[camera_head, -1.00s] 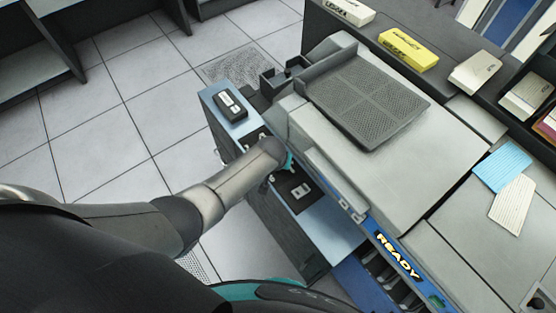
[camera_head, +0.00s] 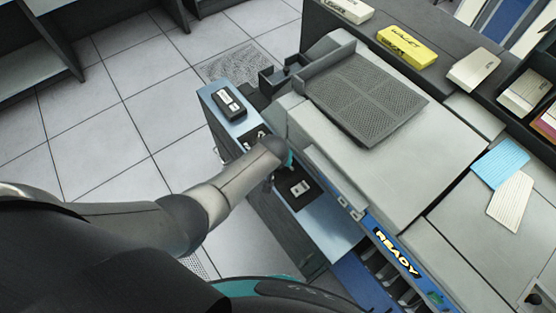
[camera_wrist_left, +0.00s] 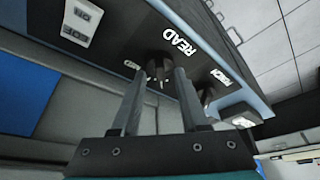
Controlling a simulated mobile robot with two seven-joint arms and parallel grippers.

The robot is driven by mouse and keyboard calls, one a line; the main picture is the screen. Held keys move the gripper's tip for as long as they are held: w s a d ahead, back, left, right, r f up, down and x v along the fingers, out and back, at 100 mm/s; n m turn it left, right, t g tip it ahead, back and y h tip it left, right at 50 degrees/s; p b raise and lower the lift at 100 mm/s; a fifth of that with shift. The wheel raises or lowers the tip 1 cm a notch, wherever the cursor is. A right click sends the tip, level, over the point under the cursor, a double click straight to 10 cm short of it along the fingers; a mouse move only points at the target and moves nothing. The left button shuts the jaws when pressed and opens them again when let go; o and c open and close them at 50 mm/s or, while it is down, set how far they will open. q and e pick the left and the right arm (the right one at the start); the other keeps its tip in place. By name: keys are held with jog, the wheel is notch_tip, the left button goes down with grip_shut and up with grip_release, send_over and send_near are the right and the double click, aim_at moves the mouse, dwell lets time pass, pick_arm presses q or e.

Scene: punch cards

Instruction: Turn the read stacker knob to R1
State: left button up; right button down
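The read stacker knob (camera_wrist_left: 158,64) is a dark, round-looking knob on the black panel, beside the white READ lettering (camera_wrist_left: 180,41) in the left wrist view. My left gripper (camera_wrist_left: 160,74) is open, its two grey fingers apart with the knob between or just beyond their tips. I cannot tell whether either finger touches it. A small white label (camera_wrist_left: 132,65) lies left of the knob, too small to read, and the knob's setting cannot be made out. In the head view my left forearm and wrist hide the knob and the fingers. My right gripper is not in view.
A white switch plate (camera_wrist_left: 80,22) sits on the same panel; it also shows in the head view (camera_head: 300,187).

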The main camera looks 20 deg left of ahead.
pick_arm(q)
jog(key=shift+s+r+p, duration=0.2)
jog(key=shift+r+p, duration=0.2)
jog(key=shift+r, duration=0.15)
jog(key=p+v, duration=0.5)
jog(key=v, duration=0.9)
